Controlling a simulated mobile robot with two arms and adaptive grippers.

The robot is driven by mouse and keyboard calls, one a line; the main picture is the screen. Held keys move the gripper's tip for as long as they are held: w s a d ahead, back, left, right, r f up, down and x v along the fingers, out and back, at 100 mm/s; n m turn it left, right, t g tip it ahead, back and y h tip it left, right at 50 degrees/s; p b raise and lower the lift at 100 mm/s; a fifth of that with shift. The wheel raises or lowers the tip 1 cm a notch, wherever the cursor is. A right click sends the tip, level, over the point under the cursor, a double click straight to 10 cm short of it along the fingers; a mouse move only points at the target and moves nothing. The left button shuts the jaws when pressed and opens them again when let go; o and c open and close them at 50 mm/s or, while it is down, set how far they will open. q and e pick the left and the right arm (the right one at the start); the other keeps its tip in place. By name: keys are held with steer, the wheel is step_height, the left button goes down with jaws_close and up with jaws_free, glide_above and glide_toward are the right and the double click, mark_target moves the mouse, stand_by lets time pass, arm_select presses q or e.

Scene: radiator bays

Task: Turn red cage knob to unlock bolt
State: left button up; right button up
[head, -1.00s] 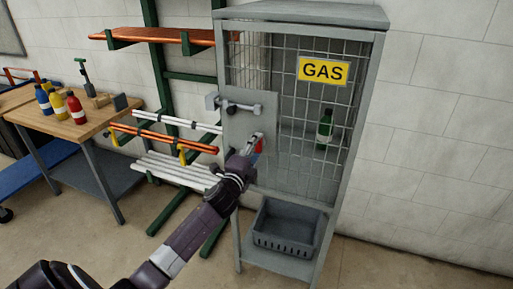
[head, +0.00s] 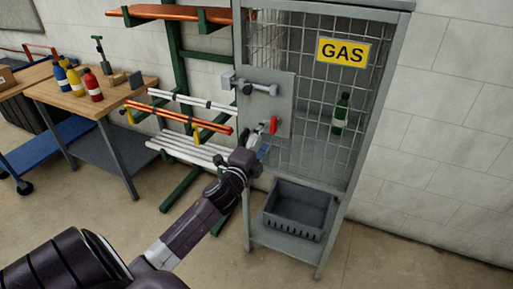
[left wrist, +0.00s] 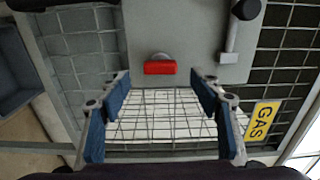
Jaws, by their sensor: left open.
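The red knob (head: 273,125) sits on the grey lock plate of the gas cage, its grip upright in the head view. In the left wrist view the knob (left wrist: 160,68) lies ahead of and between the fingers, beyond their tips. My left gripper (head: 262,143) is just below and left of the knob, apart from it. Its blue-padded fingers (left wrist: 163,92) are open and empty. The grey bolt (head: 250,88) lies across the plate above the knob and reaches the bracket at the left door edge. My right gripper is out of view.
The cage (head: 360,150) has wire mesh, a GAS sign (head: 343,51) and a green bottle (head: 341,113) inside. A grey crate (head: 297,212) sits on its lower shelf. A pipe rack (head: 190,120) and workbench (head: 95,92) stand to the left. Floor at right is clear.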

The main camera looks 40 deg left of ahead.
arm_select(q)
steer(key=shift+v, duration=3)
